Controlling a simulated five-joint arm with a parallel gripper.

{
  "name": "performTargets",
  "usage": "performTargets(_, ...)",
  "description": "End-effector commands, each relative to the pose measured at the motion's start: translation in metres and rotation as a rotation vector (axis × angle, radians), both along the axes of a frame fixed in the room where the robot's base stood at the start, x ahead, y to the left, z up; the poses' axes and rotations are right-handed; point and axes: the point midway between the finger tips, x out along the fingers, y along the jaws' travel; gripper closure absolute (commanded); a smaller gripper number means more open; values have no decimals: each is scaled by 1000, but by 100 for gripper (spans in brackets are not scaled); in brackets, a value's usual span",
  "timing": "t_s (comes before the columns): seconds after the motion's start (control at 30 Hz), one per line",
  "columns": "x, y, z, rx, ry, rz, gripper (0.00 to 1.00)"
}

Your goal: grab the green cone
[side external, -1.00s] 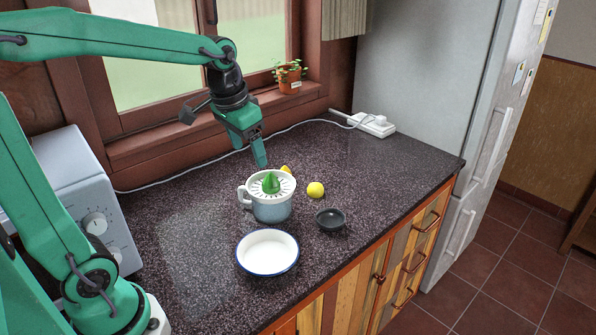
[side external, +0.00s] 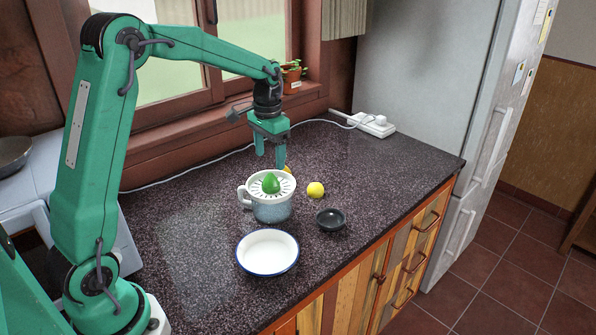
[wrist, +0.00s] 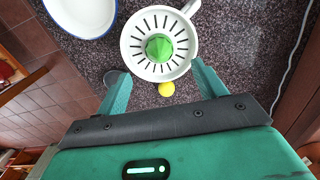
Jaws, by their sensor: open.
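The green cone (side external: 271,183) sits upright in the middle of a white slotted juicer top (side external: 260,191), which rests on a grey-blue cup with a handle. In the wrist view the green cone (wrist: 159,47) shows from above, ahead of my fingers. My gripper (side external: 270,166) is open and empty, pointing down just above and behind the juicer in the side view. In the wrist view my gripper (wrist: 160,80) has its two fingers spread wide, with the juicer beyond their tips. Nothing is between the fingers that I can see touching them.
A yellow lemon (side external: 316,189) and a small dark bowl (side external: 330,219) lie right of the juicer. A white blue-rimmed dish (side external: 268,252) is in front. Another yellow piece (side external: 287,169) shows behind the juicer. A power strip (side external: 373,125) lies at the back, its cable along the wall.

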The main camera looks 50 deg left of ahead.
Motion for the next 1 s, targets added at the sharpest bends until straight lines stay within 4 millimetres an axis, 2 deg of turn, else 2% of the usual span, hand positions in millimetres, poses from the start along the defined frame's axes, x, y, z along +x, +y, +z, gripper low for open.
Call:
performTargets(0.17, 0, 0, -5, 0, 1, 0, 30)
performTargets(0.4, -1, 0, -24, 0, 1, 1, 30)
performTargets(0.73, -1, 0, -31, 0, 1, 1, 30)
performTargets(1.0, -3, -1, -59, -1, 3, 1, 30)
